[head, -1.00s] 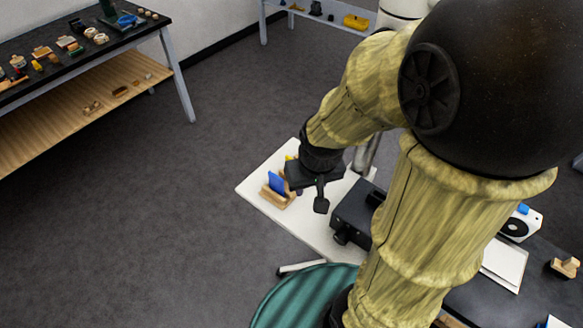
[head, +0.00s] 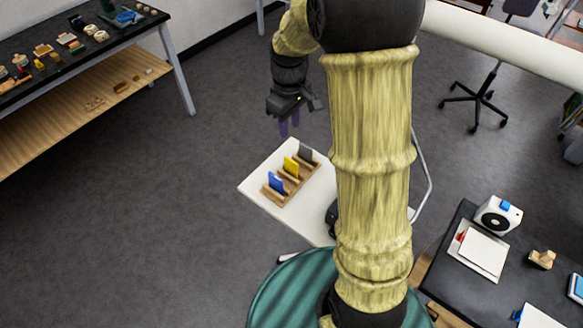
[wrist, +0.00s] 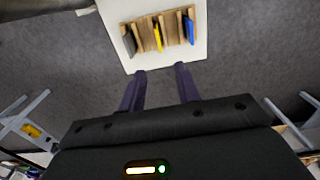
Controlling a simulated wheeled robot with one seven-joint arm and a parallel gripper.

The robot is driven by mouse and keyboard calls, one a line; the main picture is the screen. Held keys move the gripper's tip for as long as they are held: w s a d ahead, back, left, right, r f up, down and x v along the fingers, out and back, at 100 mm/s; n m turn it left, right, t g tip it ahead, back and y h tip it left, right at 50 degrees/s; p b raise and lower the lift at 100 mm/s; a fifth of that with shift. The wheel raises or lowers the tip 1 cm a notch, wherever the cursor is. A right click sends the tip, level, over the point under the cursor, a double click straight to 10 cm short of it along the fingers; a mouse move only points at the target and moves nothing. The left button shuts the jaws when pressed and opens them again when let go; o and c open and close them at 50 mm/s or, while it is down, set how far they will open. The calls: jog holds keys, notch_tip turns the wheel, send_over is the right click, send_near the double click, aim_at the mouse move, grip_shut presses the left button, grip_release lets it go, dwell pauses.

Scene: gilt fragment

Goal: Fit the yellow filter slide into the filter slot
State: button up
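The yellow filter slide (head: 291,167) stands upright in a wooden rack (head: 284,197), between a blue slide (head: 276,183) and a grey slide (head: 306,152). In the wrist view the yellow slide (wrist: 157,37) is seen from above, roughly in line with the gap between my fingers. My gripper (head: 289,124) is open and empty, beyond the rack and apart from it; its two fingers also show in the wrist view (wrist: 161,78). A black device (head: 332,217) on the white table is mostly hidden behind my arm. I cannot make out the filter slot.
The rack stands on a small white table (head: 258,187) with clear surface around it. A dark bench (head: 455,272) at right holds a white device (head: 497,215) and other items. A long black-topped table (head: 100,52) with small objects stands at upper left. Open floor lies between.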

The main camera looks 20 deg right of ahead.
aim_at(291, 160)
notch_tip(291, 160, down, 12)
jog(key=p, duration=0.3)
jog(key=shift+w+d+f, duration=0.1)
dwell(0.3)
jog(key=shift+f+p, duration=0.45)
jog(key=shift+d+f+p, duration=0.1)
jog(key=shift+f+p, duration=0.75)
jog(key=shift+f, duration=1.3)
grip_shut()
